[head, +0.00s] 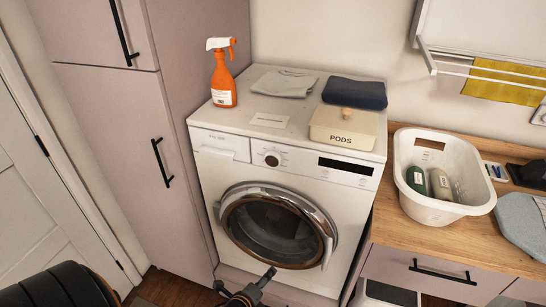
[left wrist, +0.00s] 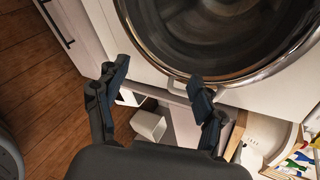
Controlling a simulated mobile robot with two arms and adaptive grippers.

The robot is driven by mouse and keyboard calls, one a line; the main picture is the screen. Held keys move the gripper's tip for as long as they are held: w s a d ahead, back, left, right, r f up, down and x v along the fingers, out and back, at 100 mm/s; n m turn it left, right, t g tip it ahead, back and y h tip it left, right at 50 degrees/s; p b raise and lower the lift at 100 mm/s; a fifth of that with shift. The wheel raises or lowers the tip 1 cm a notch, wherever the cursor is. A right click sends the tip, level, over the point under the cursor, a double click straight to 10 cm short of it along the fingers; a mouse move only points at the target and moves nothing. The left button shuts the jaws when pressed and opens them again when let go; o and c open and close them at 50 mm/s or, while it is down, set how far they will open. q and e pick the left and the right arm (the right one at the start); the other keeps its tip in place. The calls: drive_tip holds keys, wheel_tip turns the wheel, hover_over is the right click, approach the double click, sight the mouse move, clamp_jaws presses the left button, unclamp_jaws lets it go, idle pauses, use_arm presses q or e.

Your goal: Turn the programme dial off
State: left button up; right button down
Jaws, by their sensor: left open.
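The programme dial (head: 272,159) is a dark round knob on the front panel of the white washing machine (head: 210,170), left of a black display strip (head: 346,166). The dial's exact setting is too small to read. The machine's round glass door (head: 275,228) is closed below it. My left gripper (head: 246,288) is at the bottom of the head view, low in front of the machine and well below the dial. In the left wrist view my left gripper (left wrist: 156,85) is open and empty, with its fingers spread below the door (left wrist: 215,35). The dial is outside that view.
On the machine stand an orange spray bottle (head: 222,78), folded cloths (head: 284,83) and a PODS box (head: 343,128). A white laundry basket (head: 470,205) stands on the wooden counter at right. A tall cabinet (head: 115,110) borders the machine at left.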

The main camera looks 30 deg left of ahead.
use_arm(q)
drive_tip(key=w+a+r+m+t+y+p, duration=0.1)
drive_tip(key=w+r+m+t, duration=0.15)
drive_tip(key=r, duration=0.55)
drive_tip(key=w+a+r+m+t+y, duration=0.15)
drive_tip(key=r+m, duration=0.25)
drive_tip(key=r, duration=0.4)
drive_tip(key=m+t+p, duration=0.1)
drive_tip(key=m+t, duration=0.1)
drive_tip(key=m, duration=0.3)
approach(272, 160)
drive_tip(key=p+x, duration=0.4)
drive_tip(key=x, duration=0.3)
drive_tip(key=shift+w+r, duration=0.1)
drive_tip(key=shift+w, duration=0.05)
drive_tip(key=shift+w+a, duration=0.2)
drive_tip(key=shift+w, duration=0.35)
use_arm(e)
wheel_tip(272, 160, up, 7)
drive_tip(key=shift+a, duration=0.3)
drive_tip(key=shift+a+f, duration=0.1)
drive_tip(key=shift+a, duration=0.05)
use_arm(q)
drive_tip(key=shift+c, duration=0.8)
drive_tip(key=c, duration=1)
use_arm(e)
drive_tip(key=shift+a, duration=0.1)
